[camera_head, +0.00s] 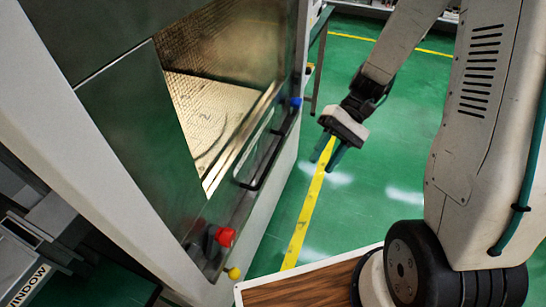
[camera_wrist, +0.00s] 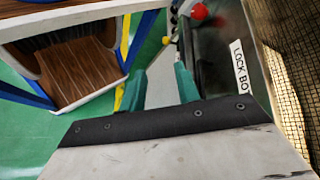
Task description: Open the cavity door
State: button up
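The cavity door (camera_head: 250,165) is on the front of the tall cabinet, at the left in the head view. It has a black bar handle (camera_head: 268,152). Gold mesh lining shows through the window-like opening beside it; I cannot tell surely whether the door stands ajar. My gripper (camera_head: 324,163) is to the right of the handle, over the green floor, apart from it. Its two teal fingers are spread with nothing between them. In the wrist view my gripper (camera_wrist: 160,72) is beside the cabinet's dark front panel (camera_wrist: 225,75); the handle is not clearly visible there.
A red knob (camera_head: 225,236), a yellow knob (camera_head: 234,272) and a blue knob (camera_head: 295,102) stick out from the cabinet front. A label (camera_wrist: 239,66) reads "LOCK BO". The green floor (camera_head: 385,175) right of the cabinet is clear, with yellow lines.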

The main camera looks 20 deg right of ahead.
aim_at(273, 157)
jog(key=w+a+f+n+t+y, duration=0.2)
jog(key=w+a+f+t+y, duration=0.15)
jog(key=w+f+y, duration=0.5)
jog(key=shift+t+h, duration=0.35)
jog(key=shift+h, duration=0.5)
jog(key=a, duration=0.3)
jog(key=a+r, duration=0.1)
jog(key=a, duration=0.2)
jog(key=shift+a+r, duration=0.2)
jog(key=shift+a, duration=0.15)
grip_shut()
